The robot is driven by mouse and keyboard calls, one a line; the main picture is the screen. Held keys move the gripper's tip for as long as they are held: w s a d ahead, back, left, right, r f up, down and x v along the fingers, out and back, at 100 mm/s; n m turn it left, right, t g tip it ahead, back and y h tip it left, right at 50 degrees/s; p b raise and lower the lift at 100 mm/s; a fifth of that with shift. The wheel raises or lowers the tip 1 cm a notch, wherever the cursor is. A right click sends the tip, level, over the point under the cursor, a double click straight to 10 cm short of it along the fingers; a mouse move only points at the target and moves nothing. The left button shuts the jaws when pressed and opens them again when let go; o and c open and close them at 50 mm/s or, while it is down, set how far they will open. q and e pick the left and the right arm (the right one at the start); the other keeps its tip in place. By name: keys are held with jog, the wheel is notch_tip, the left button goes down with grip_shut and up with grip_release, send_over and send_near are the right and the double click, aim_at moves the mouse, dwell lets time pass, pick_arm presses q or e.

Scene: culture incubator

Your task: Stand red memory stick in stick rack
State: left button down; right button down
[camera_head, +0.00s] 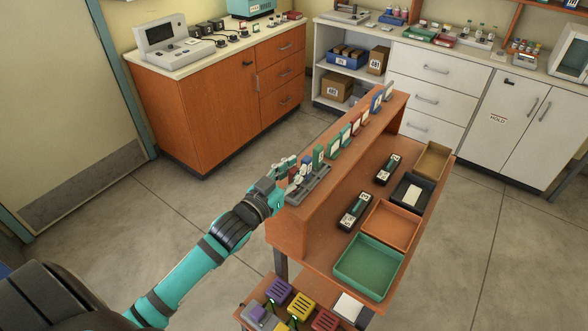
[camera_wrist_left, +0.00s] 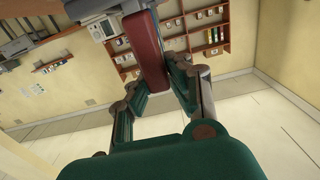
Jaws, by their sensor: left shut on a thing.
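The red memory stick (camera_wrist_left: 149,55) is between the two fingers of my left gripper (camera_wrist_left: 155,90) in the left wrist view, and the gripper is shut on it. In the head view my left gripper (camera_head: 286,172) is at the near end of the raised shelf, and only a small red part of the stick shows there. The grey stick rack (camera_head: 314,188) lies on the shelf right beside the gripper. The gripper partly hides the rack's left side. I cannot tell whether the stick touches the rack. My right gripper is not in view.
A green upright piece (camera_head: 319,155) and several coloured upright pieces line the shelf (camera_head: 392,101) behind the rack. Below stand a green tray (camera_head: 368,266), an orange tray (camera_head: 390,224) and dark devices (camera_head: 355,210). The floor left of the bench is clear.

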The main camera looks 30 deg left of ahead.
pick_arm(q)
jog(key=c, duration=1.3)
grip_release()
jog(key=shift+f, duration=0.1)
jog(key=shift+r, duration=0.3)
jog(key=s+b, duration=0.1)
jog(key=s, duration=0.3)
jog(key=s+a, duration=0.1)
jog(key=s, duration=0.3)
jog(key=s+b, duration=0.1)
jog(key=s, duration=0.3)
jog(key=shift+a+f+b, duration=0.1)
jog(key=shift+a+b, duration=0.2)
jog(key=shift+b, duration=0.05)
